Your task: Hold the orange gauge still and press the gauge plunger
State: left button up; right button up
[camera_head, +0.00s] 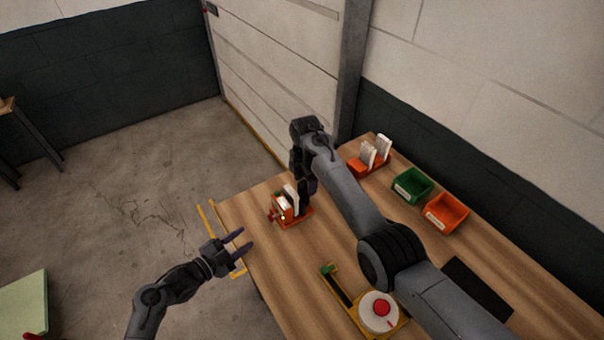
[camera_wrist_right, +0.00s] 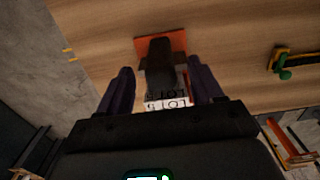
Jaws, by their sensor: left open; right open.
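The orange gauge (camera_head: 297,222) stands near the far left edge of the wooden table. A white boxed filter (camera_head: 291,197) stands upright at it, and a small red part, perhaps the plunger (camera_head: 271,216), sticks out on its left. A small green light shows on its front. My right gripper (camera_head: 307,185) is just behind and right of the gauge, pointing down. In the right wrist view its open fingers (camera_wrist_right: 159,68) flank a dark block and white printed boxes (camera_wrist_right: 167,102), with an orange plate (camera_wrist_right: 142,44) beyond. Contact cannot be told. My left gripper (camera_head: 246,242) is open and empty, by the table's left edge.
An orange rack (camera_head: 358,169) with white boxes, a green bin (camera_head: 411,186) and an orange bin (camera_head: 446,213) line the back. A yellow fixture (camera_head: 352,310) with a white-and-red dial stands in front, beside a black mat (camera_head: 477,287).

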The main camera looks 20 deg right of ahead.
jog(key=shift+f, duration=2.3)
grip_shut()
pick_arm(q)
jog(key=shift+c, duration=0.3)
grip_shut()
